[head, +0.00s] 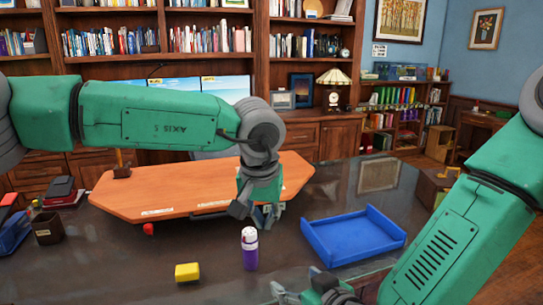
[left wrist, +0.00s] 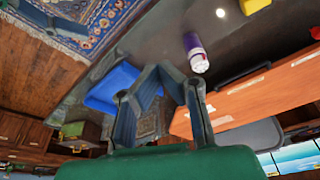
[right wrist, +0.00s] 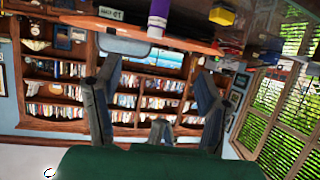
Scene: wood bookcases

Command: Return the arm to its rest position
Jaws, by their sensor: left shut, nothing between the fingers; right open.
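My left gripper (head: 262,213) hangs from the bent left arm in front of the raised orange-brown board. It is shut and empty, with its fingers close together in the left wrist view (left wrist: 160,78). My right gripper (head: 308,290) is low at the bottom edge of the head view, partly cut off. It is open and empty, with its fingers wide apart in the right wrist view (right wrist: 153,90). A purple bottle with a white cap (head: 249,250) stands upright on the dark desk, below the left gripper in the picture and apart from it.
An empty blue tray (head: 350,238) lies right of the bottle. A dark cup (head: 47,228) and books are at far left.

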